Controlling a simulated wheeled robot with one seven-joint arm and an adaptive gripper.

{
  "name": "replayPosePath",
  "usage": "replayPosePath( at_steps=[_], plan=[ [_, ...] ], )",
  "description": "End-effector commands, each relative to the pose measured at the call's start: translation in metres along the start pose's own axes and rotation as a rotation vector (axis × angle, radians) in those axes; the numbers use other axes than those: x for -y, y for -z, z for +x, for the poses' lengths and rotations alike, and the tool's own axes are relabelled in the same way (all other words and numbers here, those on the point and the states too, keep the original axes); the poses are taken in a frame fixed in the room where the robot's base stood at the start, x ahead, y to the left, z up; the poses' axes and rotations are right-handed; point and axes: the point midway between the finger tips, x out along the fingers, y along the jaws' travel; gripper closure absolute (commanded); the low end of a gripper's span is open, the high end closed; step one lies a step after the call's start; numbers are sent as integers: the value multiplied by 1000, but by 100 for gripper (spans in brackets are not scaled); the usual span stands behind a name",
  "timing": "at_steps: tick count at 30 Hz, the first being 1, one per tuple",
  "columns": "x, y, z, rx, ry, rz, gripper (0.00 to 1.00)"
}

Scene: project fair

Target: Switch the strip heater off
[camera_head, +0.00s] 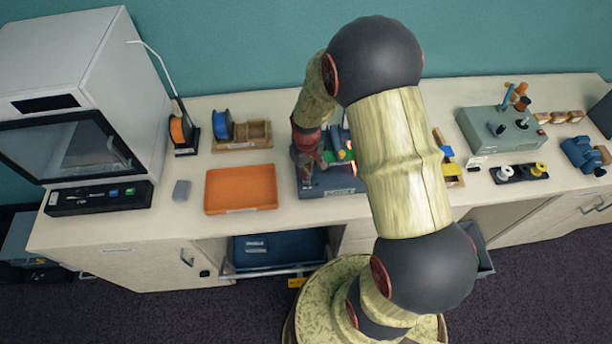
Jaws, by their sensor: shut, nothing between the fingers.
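A dark blue-grey box (336,184) with a pale front label stands on the bench at the middle, partly behind my arm. A small orange glow shows at its right side, so it looks like the strip heater. Green and yellow parts show at its top. My gripper (310,172), red and dark, points down at the box's left part. It is shut and empty. Whether its fingertips touch the box is unclear. The heater's switch cannot be made out; my gripper and arm hide part of the box.
An orange tray (241,208) lies left of the box. Spools (221,124), a white cabinet machine (75,70) and a small grey block (181,190) stand farther left. A grey-green control box (480,124) with knobs stands right. An open drawer (268,271) juts out below.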

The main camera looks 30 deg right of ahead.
Motion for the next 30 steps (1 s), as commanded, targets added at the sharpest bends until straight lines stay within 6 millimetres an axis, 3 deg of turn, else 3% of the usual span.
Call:
replayPosePath(
  at_steps=[30],
  plan=[
    [0, 0, -69, 1, 0, 0, 100]
  ],
)
